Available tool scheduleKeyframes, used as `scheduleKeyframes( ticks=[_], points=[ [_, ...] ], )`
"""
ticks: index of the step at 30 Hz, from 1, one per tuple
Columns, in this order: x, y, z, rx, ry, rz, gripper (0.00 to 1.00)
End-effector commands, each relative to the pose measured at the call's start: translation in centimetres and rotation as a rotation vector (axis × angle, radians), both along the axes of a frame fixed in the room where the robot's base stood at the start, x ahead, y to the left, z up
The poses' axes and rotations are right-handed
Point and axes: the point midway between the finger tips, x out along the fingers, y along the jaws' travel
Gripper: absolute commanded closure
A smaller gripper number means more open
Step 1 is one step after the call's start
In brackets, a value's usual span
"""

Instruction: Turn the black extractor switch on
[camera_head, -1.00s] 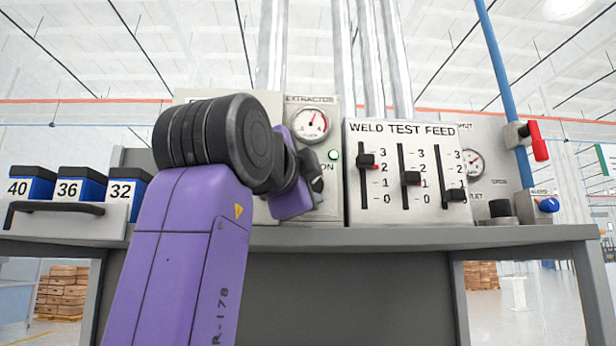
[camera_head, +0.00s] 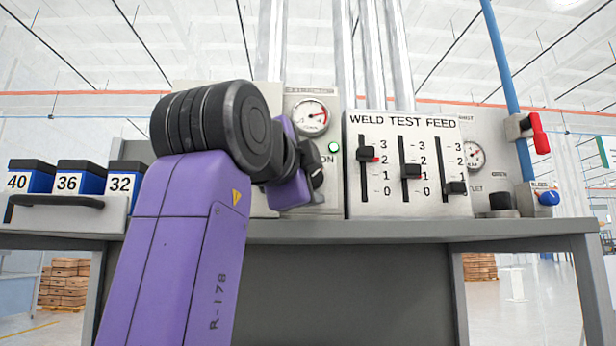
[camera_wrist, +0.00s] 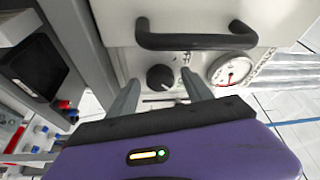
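The extractor panel (camera_head: 325,185) stands at mid-picture in the head view, with a round gauge (camera_head: 310,117), an ON label and a green lamp (camera_head: 334,147). Its switch is hidden there behind my gripper (camera_head: 316,177). In the wrist view, a round black knob (camera_wrist: 160,77), apparently the extractor switch, sits beside the gauge (camera_wrist: 232,68). My gripper (camera_wrist: 159,80) is open, its two grey fingers apart with the knob showing between their tips. I cannot tell whether the fingers touch it.
A black bar handle (camera_wrist: 195,41) lies close beside the knob in the wrist view. The weld test feed panel (camera_head: 403,165), with three sliders, is right of the extractor panel. Blue numbered bins (camera_head: 80,180) stand at left. The bench edge (camera_head: 400,234) runs below.

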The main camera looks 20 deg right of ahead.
Motion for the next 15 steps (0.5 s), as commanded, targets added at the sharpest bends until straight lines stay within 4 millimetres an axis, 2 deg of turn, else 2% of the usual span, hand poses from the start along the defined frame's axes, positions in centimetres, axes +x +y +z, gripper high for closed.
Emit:
scheduleKeyframes(
  ticks=[7,15],
  points=[
    [-0.8,0.8,-0.2,-0.002,-0.002,0.003,0.41],
    [-4.1,3.5,-0.8,0.000,-0.003,0.002,0.41]
  ],
)
